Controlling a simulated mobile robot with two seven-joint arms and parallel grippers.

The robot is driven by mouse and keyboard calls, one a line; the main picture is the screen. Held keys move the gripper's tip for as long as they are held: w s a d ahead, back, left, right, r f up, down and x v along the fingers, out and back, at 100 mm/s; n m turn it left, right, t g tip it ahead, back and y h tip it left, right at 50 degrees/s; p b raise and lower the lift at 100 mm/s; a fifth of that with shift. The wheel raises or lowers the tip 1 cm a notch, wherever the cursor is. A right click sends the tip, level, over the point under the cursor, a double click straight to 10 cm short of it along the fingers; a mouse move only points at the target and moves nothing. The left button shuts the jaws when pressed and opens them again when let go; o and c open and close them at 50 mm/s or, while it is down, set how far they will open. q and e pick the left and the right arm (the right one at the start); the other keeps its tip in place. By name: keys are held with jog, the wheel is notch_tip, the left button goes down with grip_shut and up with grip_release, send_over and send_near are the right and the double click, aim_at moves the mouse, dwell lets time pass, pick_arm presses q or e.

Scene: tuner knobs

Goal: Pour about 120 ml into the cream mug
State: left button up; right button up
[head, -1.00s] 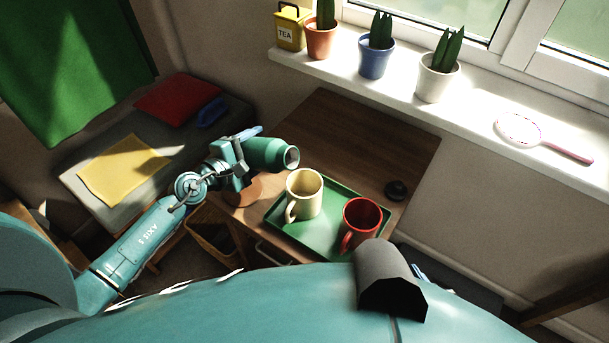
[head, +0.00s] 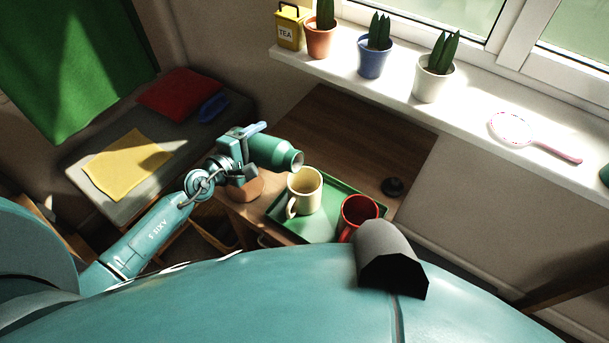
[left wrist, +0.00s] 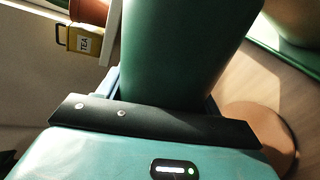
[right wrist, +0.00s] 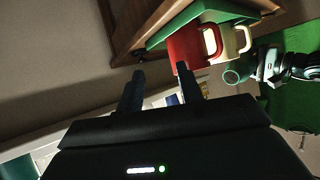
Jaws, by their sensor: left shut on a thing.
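My left gripper (head: 243,160) is shut around a green flask (head: 273,152), which also fills the upper middle of the left wrist view (left wrist: 185,50). The flask lies tipped, its open mouth facing right, close above the cream mug's (head: 306,192) far-left rim. No stream of liquid shows, and the mug's inside is too unclear to tell a level. The cream mug stands upright on a green tray (head: 277,219), handle toward the front left. In the right wrist view, my right gripper (right wrist: 158,90) is open and empty, away from the mugs.
A red mug (head: 358,214) stands on the tray to the right of the cream one. A round brown disc (head: 247,189) lies below the flask. The table behind the tray is clear.

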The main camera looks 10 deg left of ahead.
pick_arm(q)
jog(key=shift+d+r+p, duration=0.1)
jog(key=shift+r+p, duration=0.45)
jog(key=shift+p, duration=0.05)
jog(key=shift+r+m, duration=0.1)
jog(key=shift+m, duration=0.2)
jog(key=shift+p, duration=0.3)
pick_arm(e)
jog(key=shift+d+r+h, duration=0.3)
jog(key=shift+r, duration=0.1)
pick_arm(q)
jog(key=shift+w+a+r, duration=0.1)
jog(key=shift+a+r, duration=0.05)
jog(key=shift+a, duration=0.2)
pick_arm(e)
jog(key=shift+r, duration=0.2)
pick_arm(q)
jog(key=shift+r+m+p, duration=0.2)
jog(key=shift+m+p, duration=0.1)
jog(key=shift+p, duration=0.3)
pick_arm(e)
jog(key=shift+s+d+f, duration=0.1)
jog(key=shift+s+d, duration=0.05)
pick_arm(q)
jog(key=shift+r+p, duration=0.3)
jog(key=shift+p, duration=0.35)
pick_arm(e)
jog(key=shift+d+r+g, duration=0.2)
jog(key=shift+g, duration=0.1)
